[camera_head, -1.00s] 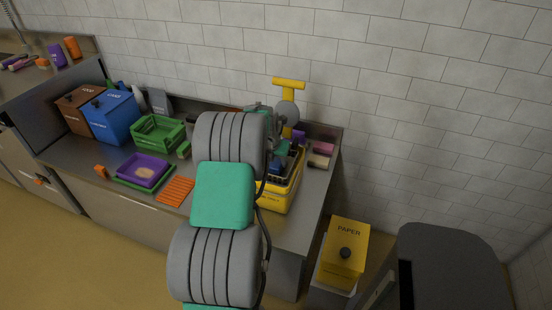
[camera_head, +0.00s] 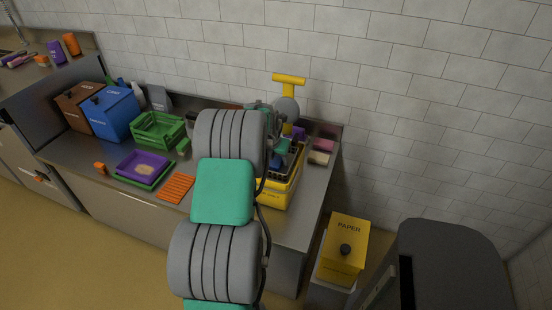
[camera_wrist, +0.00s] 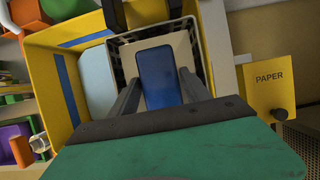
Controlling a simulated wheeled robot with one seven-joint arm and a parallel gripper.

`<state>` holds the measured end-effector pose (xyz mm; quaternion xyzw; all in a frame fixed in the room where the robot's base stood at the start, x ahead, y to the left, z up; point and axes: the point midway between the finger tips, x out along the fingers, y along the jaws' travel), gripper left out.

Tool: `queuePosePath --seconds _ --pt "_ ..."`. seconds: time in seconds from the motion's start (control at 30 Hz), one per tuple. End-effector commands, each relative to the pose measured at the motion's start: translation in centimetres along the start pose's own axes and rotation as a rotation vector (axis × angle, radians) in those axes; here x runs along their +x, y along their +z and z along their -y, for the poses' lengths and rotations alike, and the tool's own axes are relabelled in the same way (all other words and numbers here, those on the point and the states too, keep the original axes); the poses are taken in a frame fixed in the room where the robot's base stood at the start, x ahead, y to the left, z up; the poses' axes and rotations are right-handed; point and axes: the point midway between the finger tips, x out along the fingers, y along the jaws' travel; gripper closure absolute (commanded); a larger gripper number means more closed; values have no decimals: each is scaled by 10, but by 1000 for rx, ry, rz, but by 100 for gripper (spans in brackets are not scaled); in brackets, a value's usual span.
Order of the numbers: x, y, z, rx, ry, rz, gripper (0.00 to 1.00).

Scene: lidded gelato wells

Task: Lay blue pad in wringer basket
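The blue pad (camera_wrist: 158,76) is a flat, rounded rectangle in the middle of the wrist view. It also shows in part beside my arm in the head view (camera_head: 281,160). My gripper (camera_wrist: 158,76) has one dark finger along each side of the pad, both tips meeting its edges, so it looks shut on it. The wringer basket (camera_wrist: 194,52), a dark slotted tray with a pale rim, lies behind the pad. It sits on the yellow bucket (camera_head: 273,193). Whether the pad touches the basket floor cannot be told.
A yellow wringer handle (camera_head: 289,79) rises behind the bucket. Pink and cream blocks (camera_head: 319,158) lie to its right. A yellow PAPER bin (camera_head: 343,258) stands lower right. A green crate (camera_head: 158,130), purple tray (camera_head: 143,164) and orange ribbed mat (camera_head: 175,188) are left.

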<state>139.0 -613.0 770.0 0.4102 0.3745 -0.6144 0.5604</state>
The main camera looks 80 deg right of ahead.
Motion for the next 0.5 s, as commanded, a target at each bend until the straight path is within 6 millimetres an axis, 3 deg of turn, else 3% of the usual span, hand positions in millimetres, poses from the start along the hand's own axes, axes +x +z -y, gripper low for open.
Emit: queuePosePath --seconds 0.2,0.5 --pt "0 0 0 0 0 0 28" --pt "-8 1 0 0 0 2 28"
